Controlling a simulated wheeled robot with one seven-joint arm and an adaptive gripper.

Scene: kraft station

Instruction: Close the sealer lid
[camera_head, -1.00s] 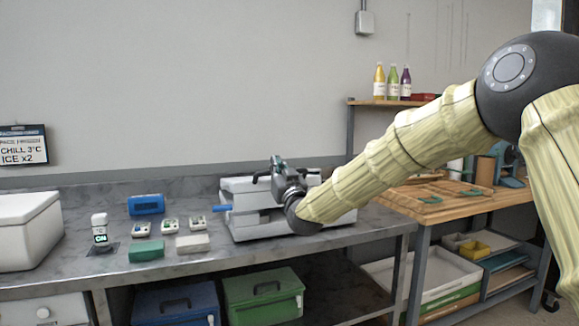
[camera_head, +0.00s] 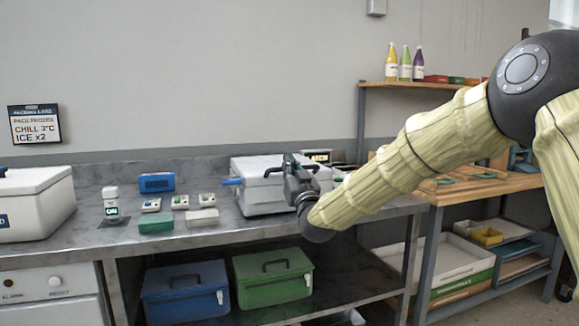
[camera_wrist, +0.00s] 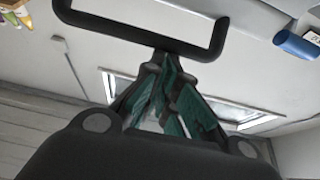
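The sealer (camera_head: 262,200) is a white box on the grey bench, with a blue handle (camera_head: 232,181) sticking out at its left. Its white lid (camera_head: 262,168) looks low over the body; I cannot tell if it is fully seated. My gripper (camera_head: 291,160) is at the sealer's front right, partly hiding it. In the wrist view, its green-padded fingers (camera_wrist: 163,62) come together at the tips, right at a black bar handle (camera_wrist: 140,38). The tips overlap the bar; I see no clear grip around it. The blue handle also shows in the wrist view (camera_wrist: 297,46).
Left of the sealer are a blue box (camera_head: 157,182), a green block (camera_head: 156,223), small devices and a white cooler (camera_head: 35,205). A wooden bench (camera_head: 470,190) stands right. Blue and green bins (camera_head: 272,276) sit below. The bench's front strip is clear.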

